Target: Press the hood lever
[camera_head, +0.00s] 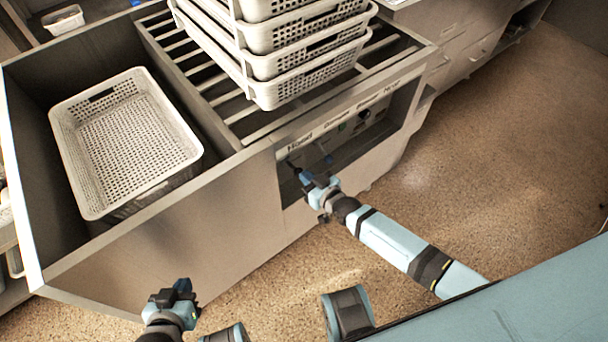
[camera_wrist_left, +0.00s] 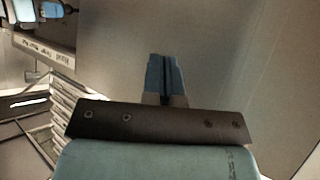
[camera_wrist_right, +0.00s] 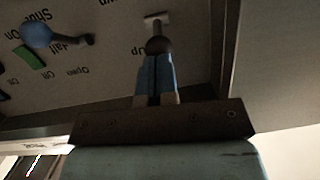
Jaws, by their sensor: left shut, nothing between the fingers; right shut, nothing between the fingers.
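The control panel is recessed in the front of the grey cabinet, under a printed "Hood" label (camera_head: 300,143). In the right wrist view, a lever with a dark rounded knob (camera_wrist_right: 158,45) stands out from a pale slot beside the upside-down word "Up". My right gripper (camera_head: 304,176) is at the recess, and its shut blue fingers (camera_wrist_right: 157,80) point at the knob. The tips overlap the knob's lower edge; I cannot tell whether they touch. My left gripper (camera_head: 180,288) is shut and empty, low in front of the cabinet, away from the panel.
A blue-knobbed lever (camera_wrist_right: 37,35) and a green switch (camera_wrist_right: 30,55) are on the same panel. The recess side wall (camera_wrist_right: 222,50) is close to my right gripper. Stacked perforated baskets (camera_head: 310,75) stand on the slatted rack; another basket (camera_head: 187,150) sits left. Floor at right is clear.

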